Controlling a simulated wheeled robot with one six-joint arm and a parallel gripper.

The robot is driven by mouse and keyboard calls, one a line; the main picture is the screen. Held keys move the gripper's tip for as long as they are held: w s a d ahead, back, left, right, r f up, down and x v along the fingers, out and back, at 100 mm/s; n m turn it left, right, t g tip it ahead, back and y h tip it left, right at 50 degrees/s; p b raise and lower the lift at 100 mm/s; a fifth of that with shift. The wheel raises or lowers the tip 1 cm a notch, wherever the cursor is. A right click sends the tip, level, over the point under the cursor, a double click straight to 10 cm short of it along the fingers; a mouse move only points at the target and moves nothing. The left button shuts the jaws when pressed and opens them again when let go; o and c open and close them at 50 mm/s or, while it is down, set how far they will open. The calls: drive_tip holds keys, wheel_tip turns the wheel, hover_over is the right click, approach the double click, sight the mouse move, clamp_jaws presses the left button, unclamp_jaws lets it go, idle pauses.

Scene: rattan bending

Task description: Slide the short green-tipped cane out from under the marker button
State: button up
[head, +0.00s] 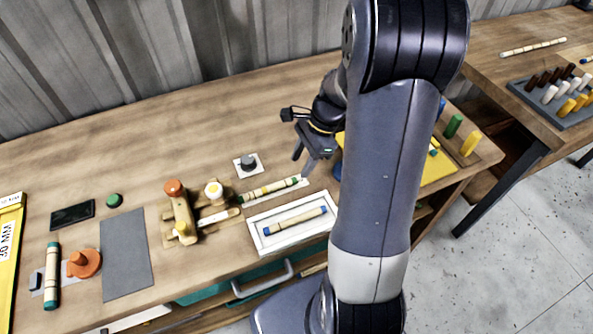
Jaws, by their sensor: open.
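A light cane with green tips (268,190) lies on the workbench, slanting up to the right, with a pale strip along its front edge. Its left end is close to a wooden jig. A dark round button (248,161) on a white square plate sits just behind the cane; a small green button (114,200) lies farther left. I cannot tell which is the marker button, and no button visibly covers this cane. My gripper (301,163) is open, pointing down above and behind the cane's right end, apart from it and empty.
The wooden jig (182,220) has orange and white knobs. A white tray (262,245) holds a blue-tipped cane. A teal-tipped cane (52,276) and an orange knob (84,263) are at left. A grey mat (126,253) lies bare. The bench's back is clear.

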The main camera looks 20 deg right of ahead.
sight(292, 179)
drive_tip(key=v, duration=0.5)
drive_tip(key=shift+r, duration=0.1)
drive_tip(key=x, duration=1.1)
drive_tip(key=shift+r, duration=0.1)
